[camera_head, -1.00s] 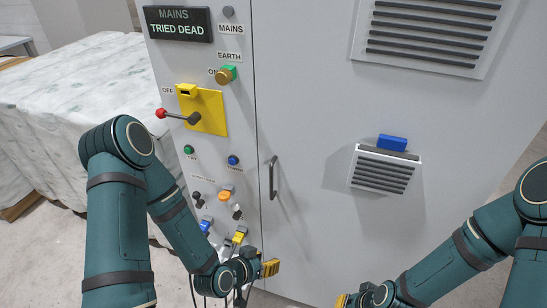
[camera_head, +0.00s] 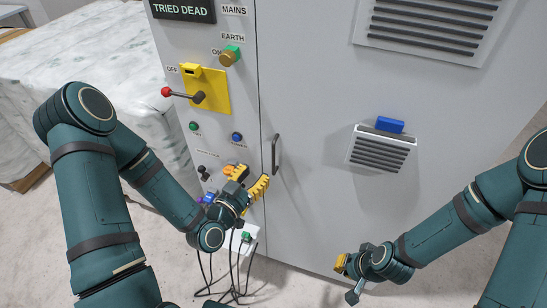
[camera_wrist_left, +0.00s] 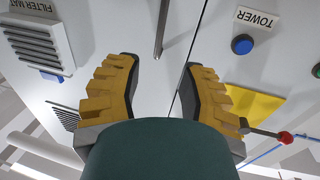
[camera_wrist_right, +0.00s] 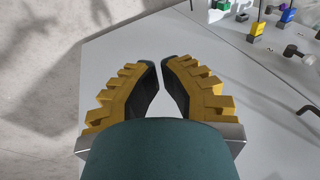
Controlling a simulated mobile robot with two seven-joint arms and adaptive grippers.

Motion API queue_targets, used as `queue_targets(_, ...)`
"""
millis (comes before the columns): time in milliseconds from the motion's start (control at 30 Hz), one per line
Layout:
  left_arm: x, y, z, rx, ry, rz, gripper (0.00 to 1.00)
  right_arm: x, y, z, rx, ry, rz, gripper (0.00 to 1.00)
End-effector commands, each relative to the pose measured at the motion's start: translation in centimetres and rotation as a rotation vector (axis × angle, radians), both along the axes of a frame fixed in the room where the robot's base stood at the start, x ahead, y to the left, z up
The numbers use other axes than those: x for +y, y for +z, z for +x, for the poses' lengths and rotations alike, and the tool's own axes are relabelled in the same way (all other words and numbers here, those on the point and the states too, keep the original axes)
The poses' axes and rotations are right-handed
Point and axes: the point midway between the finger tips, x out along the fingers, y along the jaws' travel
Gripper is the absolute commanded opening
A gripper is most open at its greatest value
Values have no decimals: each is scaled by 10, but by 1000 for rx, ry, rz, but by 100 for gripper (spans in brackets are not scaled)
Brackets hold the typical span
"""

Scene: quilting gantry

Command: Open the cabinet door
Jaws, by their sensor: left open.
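The grey cabinet door (camera_head: 330,90) is shut flush with the panel. Its dark upright bar handle (camera_head: 275,154) sits near the door's left edge. My left gripper (camera_head: 253,178) is open, just left of and below the handle. In the left wrist view, the handle (camera_wrist_left: 161,30) lies ahead, between the lines of the two open fingers (camera_wrist_left: 160,64), and nothing is held. My right gripper (camera_head: 342,264) is low in front of the door, away from the handle. In the right wrist view its fingertips (camera_wrist_right: 161,65) are close together with a narrow gap and nothing between them.
Left of the door seam, a control panel carries a yellow isolator plate (camera_head: 212,92) with a red-knobbed lever (camera_head: 167,92), buttons and plugs. Cables (camera_head: 238,270) hang below. A blue-topped filter vent (camera_head: 380,150) protrudes from the door. Floor is clear at right.

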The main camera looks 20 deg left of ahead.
Motion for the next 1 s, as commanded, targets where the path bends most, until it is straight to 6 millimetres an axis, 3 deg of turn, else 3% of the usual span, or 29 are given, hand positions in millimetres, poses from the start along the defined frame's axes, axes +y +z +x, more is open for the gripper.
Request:
queue_targets(33,-1,-4,4,-4,0,2,40,0,-12,0,0,0,-1,0)
queue_targets(300,-6,-3,20,-3,-1,0,40,2,-46,0,2,-1,-8,0)
queue_targets(1000,-11,-4,43,-2,-1,4,40,5,-122,-13,32,30,-1,0)
